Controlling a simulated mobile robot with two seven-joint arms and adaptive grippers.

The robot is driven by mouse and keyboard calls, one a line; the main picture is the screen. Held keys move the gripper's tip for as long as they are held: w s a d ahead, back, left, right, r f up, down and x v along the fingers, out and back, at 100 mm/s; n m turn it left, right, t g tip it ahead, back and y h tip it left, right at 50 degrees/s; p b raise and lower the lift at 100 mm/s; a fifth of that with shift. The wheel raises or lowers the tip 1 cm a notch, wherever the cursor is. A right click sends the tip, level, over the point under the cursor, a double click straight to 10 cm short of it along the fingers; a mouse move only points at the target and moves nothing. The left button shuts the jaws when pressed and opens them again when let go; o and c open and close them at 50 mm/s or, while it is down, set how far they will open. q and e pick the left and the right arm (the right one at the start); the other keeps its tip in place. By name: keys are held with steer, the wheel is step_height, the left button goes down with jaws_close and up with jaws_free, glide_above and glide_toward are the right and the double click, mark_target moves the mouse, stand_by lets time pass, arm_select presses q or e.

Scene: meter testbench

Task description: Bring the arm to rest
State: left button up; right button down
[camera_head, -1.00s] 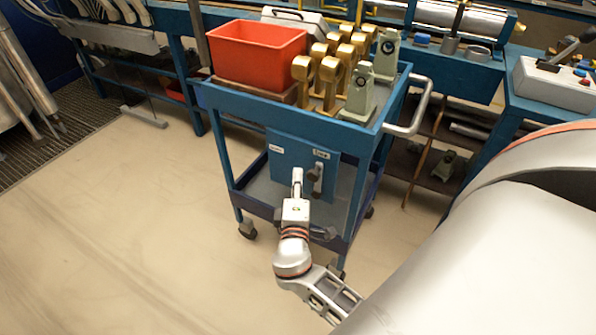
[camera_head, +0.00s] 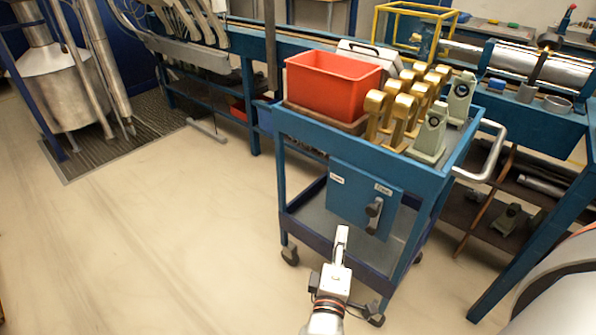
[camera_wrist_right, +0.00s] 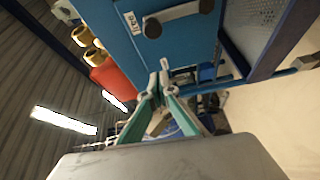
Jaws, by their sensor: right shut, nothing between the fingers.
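My right gripper (camera_head: 342,236) points up from the bottom of the head view, in front of the blue cart. Its fingers are together and empty. In the right wrist view the gripper (camera_wrist_right: 160,72) shows its two greenish fingers with tips close together. The blue panel (camera_head: 348,203) on the cart's front carries two small labels and a dark handle (camera_head: 373,214). The panel also shows in the wrist view (camera_wrist_right: 185,45), with the handle (camera_wrist_right: 153,27) near the top. The gripper appears apart from the handle. My left gripper is not in view.
The cart's top (camera_head: 312,124) holds a red bin (camera_head: 332,88), several brass pieces (camera_head: 404,110) and grey-green stands (camera_head: 430,135). A workbench runs behind. A metal tank (camera_head: 65,85) stands at the far left. The floor (camera_head: 160,235) left of the cart is clear.

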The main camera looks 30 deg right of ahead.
steer(key=s+a+f+m+g+y+p, duration=0.1)
steer(key=s+a+f+y+p, duration=0.2)
steer(key=f+y, duration=0.25)
steer(key=s+a+f+g+y+p, duration=0.1)
steer(key=s+a+f+y+p, duration=0.1)
steer(key=s+a+f+y, duration=0.3)
arm_select(q)
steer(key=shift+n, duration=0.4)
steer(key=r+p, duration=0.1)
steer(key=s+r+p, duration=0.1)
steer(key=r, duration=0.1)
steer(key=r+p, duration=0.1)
steer(key=p, duration=0.1)
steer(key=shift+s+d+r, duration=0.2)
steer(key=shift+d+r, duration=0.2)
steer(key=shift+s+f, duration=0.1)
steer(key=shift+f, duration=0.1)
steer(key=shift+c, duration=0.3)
arm_select(e)
steer(key=s+a+m+g+y, duration=0.1)
steer(key=s+a+m+y, duration=0.3)
steer(key=s, duration=0.4)
steer(key=shift+a+f, duration=0.25)
steer(key=shift+f, duration=0.15)
